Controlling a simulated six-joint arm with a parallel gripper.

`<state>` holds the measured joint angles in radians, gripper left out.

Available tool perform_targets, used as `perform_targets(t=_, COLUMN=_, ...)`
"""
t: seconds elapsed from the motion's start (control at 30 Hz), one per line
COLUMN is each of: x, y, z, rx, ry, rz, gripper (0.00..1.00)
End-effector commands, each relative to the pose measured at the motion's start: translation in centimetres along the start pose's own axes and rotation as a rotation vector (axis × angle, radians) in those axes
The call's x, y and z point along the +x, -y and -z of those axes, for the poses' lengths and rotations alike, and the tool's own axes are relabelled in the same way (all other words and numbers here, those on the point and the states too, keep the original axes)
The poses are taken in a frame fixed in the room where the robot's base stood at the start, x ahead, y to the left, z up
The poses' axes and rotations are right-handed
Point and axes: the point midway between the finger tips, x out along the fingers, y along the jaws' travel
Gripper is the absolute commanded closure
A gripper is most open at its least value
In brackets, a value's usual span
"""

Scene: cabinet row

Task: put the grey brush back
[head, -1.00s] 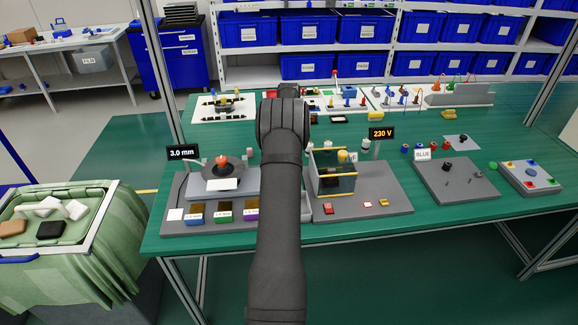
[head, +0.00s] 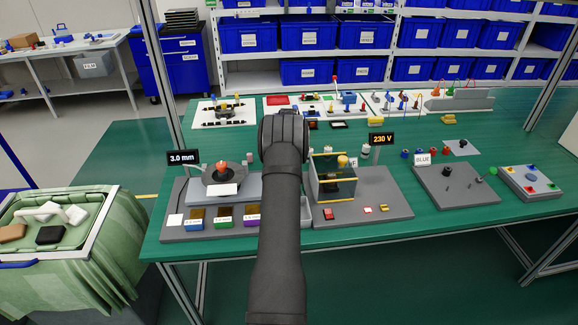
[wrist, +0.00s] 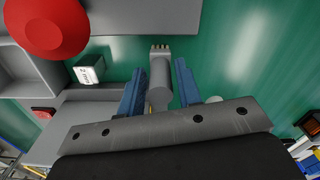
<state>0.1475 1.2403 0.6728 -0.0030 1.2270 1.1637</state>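The grey brush (wrist: 160,76) shows in the wrist view as a grey rounded body with a short row of pale bristle-like tips at its far end. My gripper (wrist: 160,68) has its two blue fingers on either side of the brush. A visible gap lies between the brush and each finger, so the gripper looks open around it. Whether the brush rests on the green surface or stands above it, I cannot tell. In the head view my own arm hides both the gripper and the brush.
In the wrist view a red round knob (wrist: 48,22) and a white labelled block (wrist: 88,70) are at left; green table (wrist: 245,70) is clear at right. In the head view, a clear-walled box station (head: 336,178) and a turntable station (head: 222,175) flank my arm.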

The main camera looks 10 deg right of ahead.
Motion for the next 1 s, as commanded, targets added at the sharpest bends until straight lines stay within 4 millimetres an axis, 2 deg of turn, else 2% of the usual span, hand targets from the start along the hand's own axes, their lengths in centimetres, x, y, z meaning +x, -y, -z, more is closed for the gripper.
perform_targets(t=0.33, x=-0.1, y=0.0, z=0.0, rx=0.0, ry=0.0, rz=0.0, gripper=0.58)
perform_targets(t=0.47, x=-1.2, y=0.0, z=0.0, rx=0.0, ry=-0.001, rz=0.001, gripper=0.58)
perform_targets(t=0.8, x=-8.3, y=0.1, z=0.0, rx=0.0, ry=-0.001, rz=0.003, gripper=0.58)
perform_targets(t=1.0, x=-11.3, y=0.1, z=0.0, rx=0.0, ry=0.0, rz=0.001, gripper=0.58)
